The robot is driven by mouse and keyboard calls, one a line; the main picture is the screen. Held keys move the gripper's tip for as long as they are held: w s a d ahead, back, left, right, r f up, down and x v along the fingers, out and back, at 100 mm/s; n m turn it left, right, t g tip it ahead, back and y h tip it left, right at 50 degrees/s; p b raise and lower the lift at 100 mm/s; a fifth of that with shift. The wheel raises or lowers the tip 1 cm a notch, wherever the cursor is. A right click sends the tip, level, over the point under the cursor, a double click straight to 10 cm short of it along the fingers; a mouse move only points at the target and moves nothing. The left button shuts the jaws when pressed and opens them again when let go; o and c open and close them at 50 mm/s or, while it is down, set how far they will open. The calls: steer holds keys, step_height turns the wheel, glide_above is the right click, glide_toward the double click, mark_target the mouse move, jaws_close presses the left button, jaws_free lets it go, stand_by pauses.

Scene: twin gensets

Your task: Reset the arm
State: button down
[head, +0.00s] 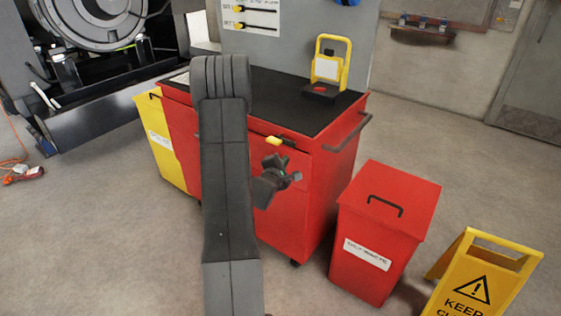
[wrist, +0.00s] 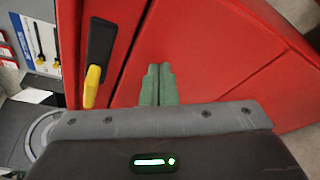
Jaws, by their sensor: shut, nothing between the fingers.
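My arm stretches up through the middle of the head view and bends down beside the red tool cart (head: 300,215). My gripper (head: 296,177) is in front of the cart's front face, to the right of my forearm. In the wrist view the two green fingers (wrist: 158,84) are together, with nothing held. The red cart surface (wrist: 215,60) lies beyond them. I cannot tell the gap between the fingertips and the cart.
A yellow-handled black item (head: 276,141) is at the cart's front edge. A yellow-framed stand (head: 330,65) is on the black top. A red lidded bin (head: 378,235) and yellow warning sign (head: 480,280) stand right. A yellow bin (head: 165,145) stands left. Floor at far right is clear.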

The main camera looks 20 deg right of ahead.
steer(key=s+a+r+p, duration=0.1)
steer(key=s+a+r, duration=0.2)
steer(key=s+a, duration=0.2)
steer(key=shift+s+a+r, duration=0.2)
steer(key=shift+s+a, duration=0.2)
steer(key=shift+a, duration=0.85)
steer(key=w+d, duration=0.2)
steer(key=w+d+p, duration=0.1)
steer(key=w+d, duration=0.1)
steer(key=d, duration=0.1)
steer(key=w+d, duration=0.2)
steer(key=shift+d+f+p, duration=0.15)
steer(key=shift+f+p, duration=0.1)
steer(key=shift+p, duration=0.05)
steer(key=shift+d+r+p, duration=0.1)
steer(key=shift+r+p, duration=0.45)
steer(key=shift+r, duration=0.1)
steer(key=shift+f, duration=0.1)
